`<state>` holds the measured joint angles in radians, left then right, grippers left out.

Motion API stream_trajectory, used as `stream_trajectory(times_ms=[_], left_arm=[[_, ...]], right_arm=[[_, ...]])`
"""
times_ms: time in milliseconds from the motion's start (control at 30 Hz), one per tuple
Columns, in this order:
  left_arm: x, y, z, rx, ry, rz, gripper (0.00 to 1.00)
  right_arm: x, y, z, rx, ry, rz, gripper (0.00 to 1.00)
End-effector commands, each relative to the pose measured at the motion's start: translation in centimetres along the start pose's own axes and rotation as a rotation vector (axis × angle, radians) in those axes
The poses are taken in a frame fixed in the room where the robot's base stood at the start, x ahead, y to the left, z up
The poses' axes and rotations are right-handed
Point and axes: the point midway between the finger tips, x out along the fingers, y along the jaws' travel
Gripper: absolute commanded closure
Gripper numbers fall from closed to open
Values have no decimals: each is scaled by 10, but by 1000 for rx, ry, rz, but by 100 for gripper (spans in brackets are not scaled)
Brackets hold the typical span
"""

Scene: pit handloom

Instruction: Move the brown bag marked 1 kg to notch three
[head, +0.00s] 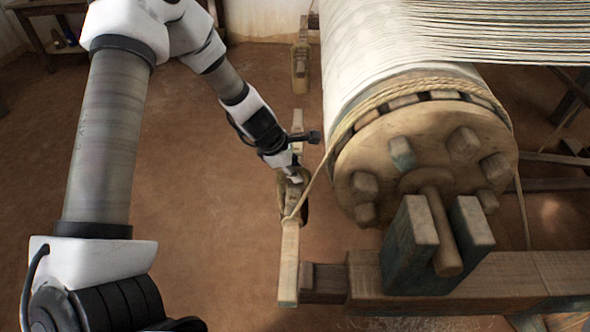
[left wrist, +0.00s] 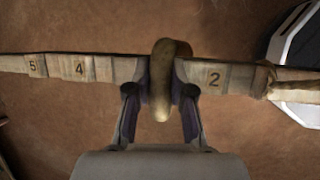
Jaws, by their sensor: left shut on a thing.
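The notched wooden bar (head: 289,262) lies beside the drum, and in the left wrist view the bar (left wrist: 110,69) shows the numbers 5, 4 and 2. My left gripper (head: 294,178) is over the bar. In the left wrist view my left gripper (left wrist: 160,92) is shut on a tan, rounded loop (left wrist: 163,105) that crosses the bar between 4 and 2, where the number is covered. The loop seems to belong to the brown bag (head: 304,198), mostly hidden under the gripper and bar. No 1 kg mark is readable. I cannot tell whether the loop rests in a notch.
A big wooden drum (head: 440,135) wound with pale warp stands just right of the bar. A rope (head: 318,184) runs from it to the bar near notch 2. A wooden support block (head: 408,245) and beam are at lower right.

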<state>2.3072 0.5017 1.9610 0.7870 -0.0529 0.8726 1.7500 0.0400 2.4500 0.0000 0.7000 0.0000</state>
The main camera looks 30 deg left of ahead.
Motion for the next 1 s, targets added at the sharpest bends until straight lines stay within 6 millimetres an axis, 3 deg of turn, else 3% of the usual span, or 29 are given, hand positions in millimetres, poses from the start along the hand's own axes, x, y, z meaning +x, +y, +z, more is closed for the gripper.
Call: stream_trajectory(times_ms=[767, 800, 867, 900, 1000], left_arm=[[4, -1, -2, 0, 0, 1, 100], [4, -1, -2, 0, 0, 0, 74], [4, -1, -2, 0, 0, 0, 53], [4, -1, -2, 0, 0, 0, 49], [4, -1, -2, 0, 0, 0, 49]], right_arm=[[4, 0, 0, 0, 0, 0, 60], [4, 0, 0, 0, 0, 0, 60], [5, 0, 0, 0, 0, 0, 60], [5, 0, 0, 0, 0, 0, 60], [5, 0, 0, 0, 0, 0, 60]])
